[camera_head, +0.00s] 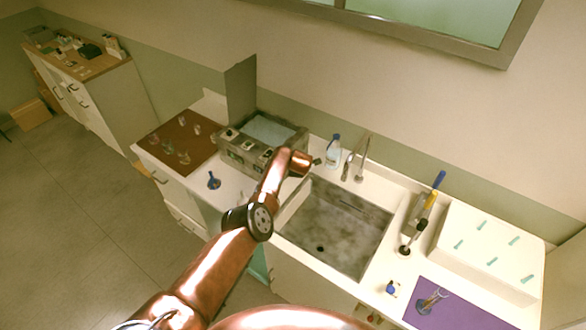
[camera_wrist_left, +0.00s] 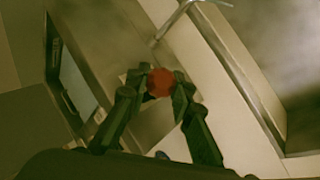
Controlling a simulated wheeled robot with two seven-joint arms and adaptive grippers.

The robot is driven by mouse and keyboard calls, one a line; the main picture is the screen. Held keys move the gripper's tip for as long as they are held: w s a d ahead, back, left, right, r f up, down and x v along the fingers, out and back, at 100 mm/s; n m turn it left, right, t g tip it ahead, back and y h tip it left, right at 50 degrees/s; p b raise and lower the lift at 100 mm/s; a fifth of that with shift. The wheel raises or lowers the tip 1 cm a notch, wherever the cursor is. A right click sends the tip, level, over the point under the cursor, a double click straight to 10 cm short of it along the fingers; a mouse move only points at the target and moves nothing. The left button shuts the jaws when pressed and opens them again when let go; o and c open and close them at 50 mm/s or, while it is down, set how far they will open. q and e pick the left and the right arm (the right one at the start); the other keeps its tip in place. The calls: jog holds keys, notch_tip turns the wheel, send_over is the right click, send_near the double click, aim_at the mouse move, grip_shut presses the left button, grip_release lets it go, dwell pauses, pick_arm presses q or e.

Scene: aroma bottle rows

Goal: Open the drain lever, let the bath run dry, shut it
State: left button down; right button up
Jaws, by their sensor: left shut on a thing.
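The bath (camera_head: 243,159) is a grey metal box on the counter with a pale bluish surface inside it. My left gripper (camera_head: 316,161) is at the bath's right end, beside the sink, mostly hidden by my own arm in the head view. In the left wrist view my left gripper (camera_wrist_left: 161,88) has its two dark fingers closed around a red round knob (camera_wrist_left: 160,82), which looks like the end of the drain lever. The bath's metal side (camera_wrist_left: 104,45) is just behind it. The lever's stem and outlet are hidden. My right gripper is not in view.
A grey sink (camera_head: 335,225) with a tap (camera_head: 363,160) lies right of the bath. A clear bottle with a blue top (camera_head: 333,152) stands close behind my gripper. A brown mat (camera_head: 170,140) with glassware is left, a purple mat (camera_head: 455,305) and a white box (camera_head: 490,250) right.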

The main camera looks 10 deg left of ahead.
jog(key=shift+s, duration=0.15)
pick_arm(q)
jog(key=c, duration=1.7)
grip_release()
jog(key=shift+o, duration=0.2)
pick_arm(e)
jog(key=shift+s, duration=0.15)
pick_arm(q)
jog(key=shift+a, duration=0.1)
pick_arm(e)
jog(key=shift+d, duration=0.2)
